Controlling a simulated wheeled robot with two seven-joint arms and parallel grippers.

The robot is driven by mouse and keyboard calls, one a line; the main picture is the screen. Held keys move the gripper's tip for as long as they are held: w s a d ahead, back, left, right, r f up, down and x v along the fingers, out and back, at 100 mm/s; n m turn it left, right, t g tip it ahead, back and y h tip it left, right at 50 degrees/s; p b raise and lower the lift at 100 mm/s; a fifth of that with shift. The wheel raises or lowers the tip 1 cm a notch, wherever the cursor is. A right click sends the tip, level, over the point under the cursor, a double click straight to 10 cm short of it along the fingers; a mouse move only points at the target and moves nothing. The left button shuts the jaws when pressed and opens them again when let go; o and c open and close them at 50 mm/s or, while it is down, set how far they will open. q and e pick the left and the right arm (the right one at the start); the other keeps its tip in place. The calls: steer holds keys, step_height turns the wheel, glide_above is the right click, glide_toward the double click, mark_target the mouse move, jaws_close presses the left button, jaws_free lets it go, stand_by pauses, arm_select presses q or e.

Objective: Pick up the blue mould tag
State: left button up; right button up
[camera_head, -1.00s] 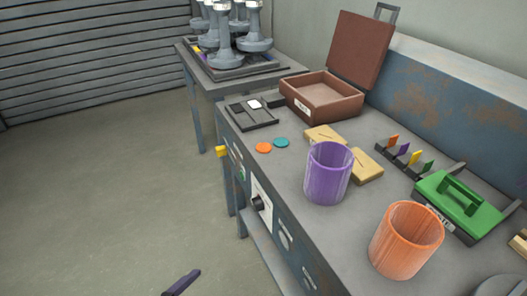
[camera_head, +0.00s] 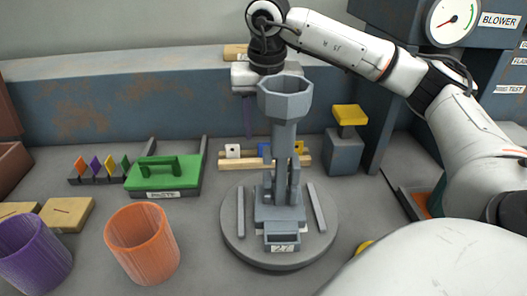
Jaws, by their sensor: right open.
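The blue mould tag (camera_head: 264,149) stands in a wooden rack (camera_head: 226,163) behind the grey mould stand, partly hidden by its column. A white tag (camera_head: 232,151) is left of it and a yellow tag (camera_head: 299,147) right of it. My right gripper (camera_head: 249,112) hangs from the upper right, pointing down above and behind the stand's cup. One dark finger shows left of the cup; the other is hidden behind it. The gripper is open and its visible fingertip is above the rack, apart from the tag. My left gripper is not in view.
The grey stand (camera_head: 284,140) with its octagonal cup rises from a round plate (camera_head: 237,250) in front of the rack. A yellow-topped block (camera_head: 345,150) is to the right. A green-lidded box (camera_head: 163,175), orange cup (camera_head: 141,245) and purple cup (camera_head: 35,255) stand left.

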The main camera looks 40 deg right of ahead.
mark_target(264, 144)
steer(key=f, duration=0.4)
steer(key=shift+w+d+f, duration=0.1)
steer(key=shift+w+f, duration=0.1)
steer(key=shift+c, duration=0.3)
steer(key=c, duration=1)
steer(key=shift+c, duration=0.2)
steer(key=shift+r, duration=0.15)
